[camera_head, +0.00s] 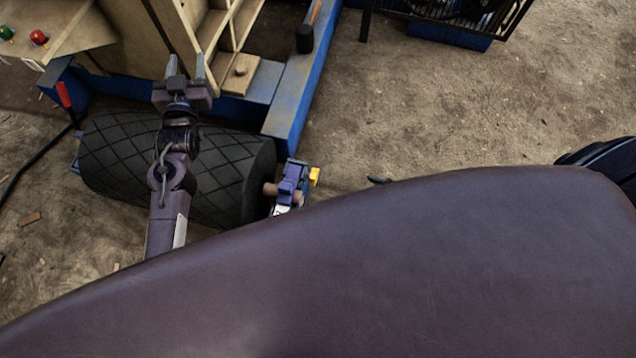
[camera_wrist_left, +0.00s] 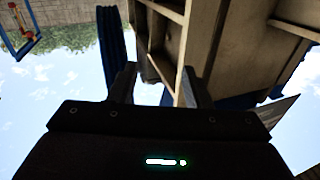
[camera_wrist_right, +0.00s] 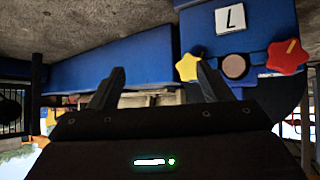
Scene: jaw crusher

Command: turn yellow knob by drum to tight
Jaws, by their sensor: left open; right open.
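The yellow knob (camera_head: 314,177) shows as a small piece on the blue bracket (camera_head: 291,185) at the right end of the black drum (camera_head: 240,180). In the right wrist view the yellow star-shaped knob (camera_wrist_right: 187,67) appears just left of the right-hand fingertip, partly overlapped by it; I cannot tell if they touch. My right gripper (camera_wrist_right: 160,82) is open, with nothing seen held. It is not visible in the head view, where a large purple arm part covers the foreground. My left gripper (camera_head: 186,66) is open and empty above the drum, by the wooden frame.
A red star-shaped knob (camera_wrist_right: 287,57) and a white label plate (camera_wrist_right: 230,17) are on the blue parts at right. Blue beams (camera_head: 292,90) run beside the drum. A red-handled lever (camera_head: 64,95) stands at left.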

